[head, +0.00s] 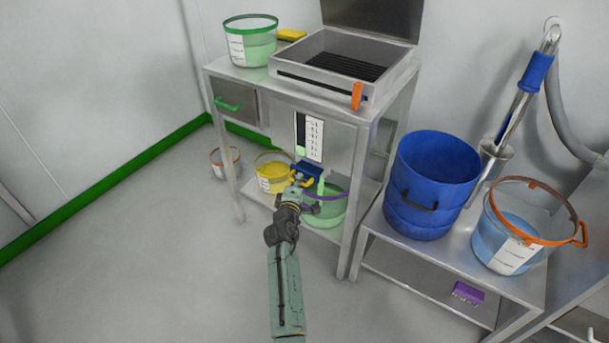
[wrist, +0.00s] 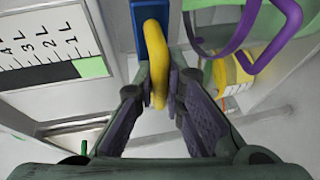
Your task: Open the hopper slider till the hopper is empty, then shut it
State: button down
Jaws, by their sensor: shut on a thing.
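The hopper (head: 341,152) is the steel body under the bench top. Its level gauge (head: 316,138) is mostly black with a short green part at the bottom; in the wrist view the gauge (wrist: 50,40) shows green near the 1L mark. The blue slider (head: 309,170) has a yellow handle (wrist: 156,45). My gripper (wrist: 160,88) is shut on this yellow handle; it also shows in the head view (head: 298,184). A green bucket with a purple rim (head: 332,213) stands below, and pale green shows between slider and bucket. How far the slider is open I cannot tell.
A yellow bucket (head: 273,178) stands on the lower shelf, left of the green one. A small orange-rimmed bucket (head: 225,161) is further left. A blue drum (head: 432,180) and an orange-handled bucket (head: 512,240) stand right. The floor at left is clear.

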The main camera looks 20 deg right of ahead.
jog(key=shift+s+a+f, duration=0.15)
jog(key=shift+s+a, duration=0.6)
jog(key=shift+a, duration=0.25)
jog(key=c, duration=1.9)
grip_release()
jog(key=shift+a, duration=0.1)
jog(key=shift+s, duration=0.1)
jog(key=v, duration=1.2)
